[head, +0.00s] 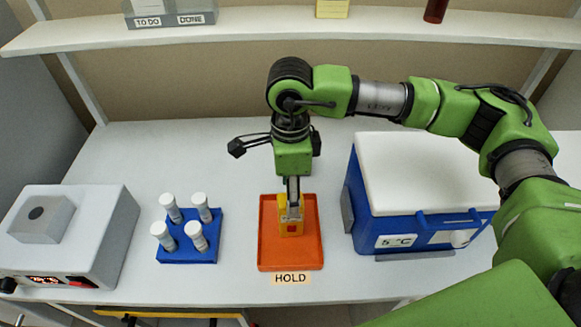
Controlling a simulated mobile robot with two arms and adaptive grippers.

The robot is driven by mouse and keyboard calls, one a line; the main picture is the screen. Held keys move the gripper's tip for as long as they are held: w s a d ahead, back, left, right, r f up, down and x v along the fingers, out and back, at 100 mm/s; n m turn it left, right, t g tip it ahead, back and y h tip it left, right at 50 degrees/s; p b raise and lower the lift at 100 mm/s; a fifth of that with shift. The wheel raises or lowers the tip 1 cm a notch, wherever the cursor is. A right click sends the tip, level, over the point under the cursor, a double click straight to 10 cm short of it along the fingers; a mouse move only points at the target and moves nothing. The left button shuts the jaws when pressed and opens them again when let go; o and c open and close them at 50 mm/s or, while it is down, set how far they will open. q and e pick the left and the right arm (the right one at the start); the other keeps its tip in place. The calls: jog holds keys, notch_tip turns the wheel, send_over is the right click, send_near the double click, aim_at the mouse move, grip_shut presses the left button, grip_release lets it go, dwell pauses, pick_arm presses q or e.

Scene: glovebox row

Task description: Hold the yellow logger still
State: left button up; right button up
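The yellow logger (291,228) is in the orange tray (268,255), near its middle, with a small red patch on its near face. The tray sits on the bench behind a HOLD label (292,279). My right gripper (292,208) comes down from above and is shut on the upper part of the logger. The fingers hide part of the logger's top, and I cannot tell whether its base touches the tray. My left gripper is not in view.
A blue rack (188,256) with several white-capped tubes stands left of the tray. A grey device (112,225) is at far left. A blue cooler with a white lid (410,165) stands close on the right. A shelf (300,32) runs above the back.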

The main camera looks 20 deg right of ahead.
aim_at(292, 229)
notch_tip(292, 229, down, 4)
jog(key=shift+r+p, duration=0.2)
jog(key=shift+p, duration=0.25)
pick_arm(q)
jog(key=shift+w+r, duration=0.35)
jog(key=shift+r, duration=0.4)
pick_arm(e)
jog(key=shift+f, duration=0.55)
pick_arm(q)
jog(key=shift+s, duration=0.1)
pick_arm(e)
jog(key=c, duration=1.3)
jog(key=shift+o, duration=0.2)
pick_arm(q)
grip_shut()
